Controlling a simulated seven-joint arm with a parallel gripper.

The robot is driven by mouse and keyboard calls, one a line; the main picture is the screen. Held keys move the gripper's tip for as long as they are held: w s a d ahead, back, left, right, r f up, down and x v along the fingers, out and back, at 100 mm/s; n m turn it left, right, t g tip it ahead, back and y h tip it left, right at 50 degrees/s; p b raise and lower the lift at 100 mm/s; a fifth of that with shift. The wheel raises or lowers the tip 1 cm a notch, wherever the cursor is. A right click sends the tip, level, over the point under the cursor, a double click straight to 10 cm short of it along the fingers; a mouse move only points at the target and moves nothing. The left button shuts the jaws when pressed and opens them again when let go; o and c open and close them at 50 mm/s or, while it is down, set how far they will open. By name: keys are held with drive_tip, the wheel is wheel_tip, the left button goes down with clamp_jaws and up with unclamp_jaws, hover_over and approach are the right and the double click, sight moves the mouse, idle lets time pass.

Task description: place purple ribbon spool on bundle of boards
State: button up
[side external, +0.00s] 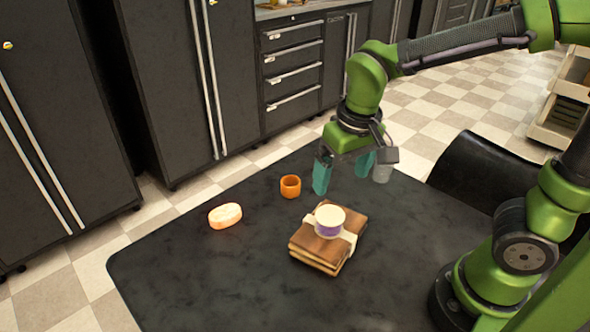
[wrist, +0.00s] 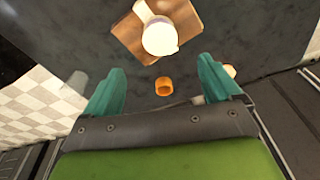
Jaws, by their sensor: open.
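The purple ribbon spool (side external: 329,224), with a cream top and a purple band, sits upright on the bundle of boards (side external: 303,254). The boards are brown, stacked and tied with a pale strap. In the wrist view the spool (wrist: 160,37) shows from above as a pale disc on the boards (wrist: 130,38), past the fingertips. My gripper (side external: 343,177) is open and empty, with its teal fingers spread. It is above and behind the spool in the side view, apart from it. The gripper (wrist: 162,66) also shows open in the wrist view.
An orange cup (side external: 290,187) stands behind the boards. A pale orange soap bar (side external: 225,215) lies to the left. A translucent cup (side external: 382,172) is right of the fingers. The front left of the dark table (side external: 190,285) is clear. Dark cabinets stand behind.

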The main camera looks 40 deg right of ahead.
drive_tip(key=s+d+r+m+t+y, duration=0.1)
drive_tip(key=s+d+r+t+y, duration=0.1)
drive_tip(key=s+r+t, duration=0.3)
drive_tip(key=shift+s+d+r+t, duration=0.35)
drive_tip(key=shift+d+r, duration=0.2)
drive_tip(key=shift+d, duration=0.3)
